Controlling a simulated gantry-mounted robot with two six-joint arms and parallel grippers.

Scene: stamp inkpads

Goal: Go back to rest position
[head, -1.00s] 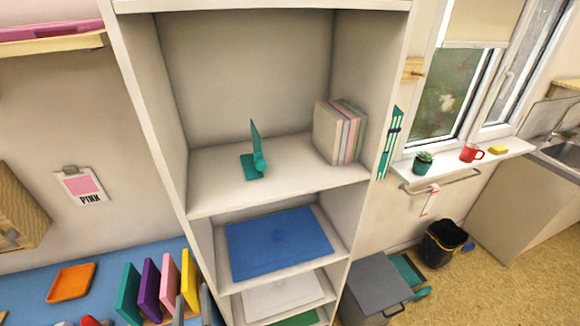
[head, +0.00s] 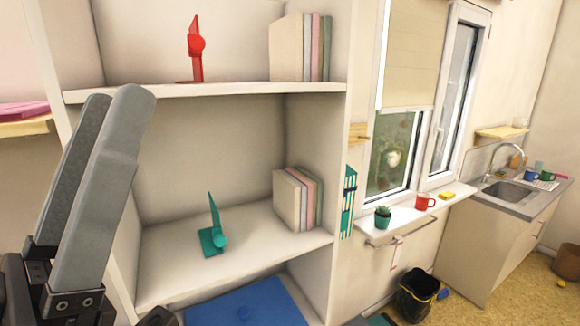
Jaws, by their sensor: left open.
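My left gripper (head: 115,98) stands at the left of the head view, in front of the shelf unit's left side. Its two grey fingers point up and are open, with nothing seen between them. They overlap in this view, so the gap is hard to see. My right gripper is not in view. A teal stand (head: 212,230) is upright on the middle shelf, to the right of and apart from the left gripper. A red stand (head: 196,55) is upright on the upper shelf.
The white shelf unit (head: 290,247) holds books on the upper shelf (head: 290,48) and books on the middle shelf (head: 290,200). A blue panel (head: 260,305) lies below. Right are a windowsill (head: 410,218) with a plant (head: 382,217) and red mug (head: 425,202), and a sink (head: 510,192).

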